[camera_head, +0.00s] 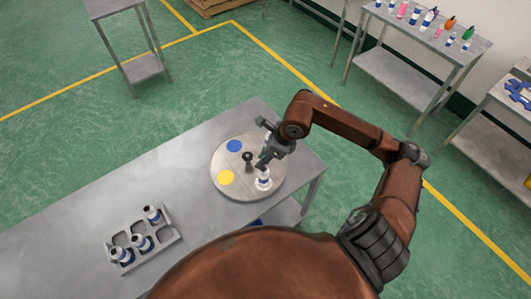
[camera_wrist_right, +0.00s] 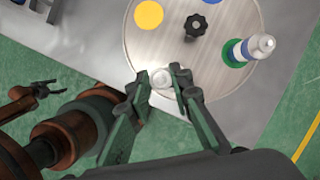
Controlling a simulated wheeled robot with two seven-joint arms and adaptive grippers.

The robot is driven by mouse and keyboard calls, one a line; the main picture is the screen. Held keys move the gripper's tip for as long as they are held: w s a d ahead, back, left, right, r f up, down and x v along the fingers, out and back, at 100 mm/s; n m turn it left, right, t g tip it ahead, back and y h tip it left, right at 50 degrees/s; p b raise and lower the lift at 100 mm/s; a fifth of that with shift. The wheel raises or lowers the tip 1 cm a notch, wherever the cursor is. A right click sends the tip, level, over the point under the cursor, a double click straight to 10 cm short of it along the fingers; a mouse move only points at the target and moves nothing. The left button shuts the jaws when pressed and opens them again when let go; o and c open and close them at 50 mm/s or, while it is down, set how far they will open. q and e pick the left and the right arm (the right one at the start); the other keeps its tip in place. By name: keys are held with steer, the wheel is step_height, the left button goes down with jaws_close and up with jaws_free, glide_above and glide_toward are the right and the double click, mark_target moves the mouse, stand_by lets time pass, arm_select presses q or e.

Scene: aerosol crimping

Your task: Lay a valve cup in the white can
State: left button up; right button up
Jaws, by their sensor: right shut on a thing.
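The white can (camera_head: 264,184), with a blue band, stands upright on the round turntable (camera_head: 222,190) at its near side. My right gripper (camera_head: 262,165) is right over this can, pointing down. In the right wrist view its fingers (camera_wrist_right: 160,78) close around a small pale round piece, which I take to be the valve cup (camera_wrist_right: 161,77). The cup is at the can's mouth; whether it touches the can I cannot tell. My left gripper (camera_wrist_right: 36,88) shows small at the left of the wrist view, apparently open and empty, away from the turntable.
The turntable carries a blue disc (camera_head: 234,146), a yellow disc (camera_head: 226,178) and a black knob (camera_head: 248,158). Another can (camera_wrist_right: 242,49) stands on a green disc. A grey rack (camera_head: 165,243) with several cans is at the left. The table (camera_head: 70,245) between is clear.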

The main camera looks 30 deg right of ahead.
mark_target(265, 170)
steer(key=shift+w+d+r+m, duration=0.1)
steer(key=shift+d+r+m, duration=0.4)
steer(key=shift+m, duration=0.4)
steer(key=shift+d+f+h, duration=0.1)
steer(key=shift+d+h, duration=0.05)
steer(key=shift+h, duration=0.25)
steer(key=shift+f+b, duration=0.7)
steer(key=shift+f, duration=1.2)
steer(key=shift+f+b, duration=0.95)
steer(key=shift+r, duration=0.1)
steer(key=shift+b, duration=0.85)
steer(key=o, duration=0.8)
steer(key=shift+c, duration=0.2)
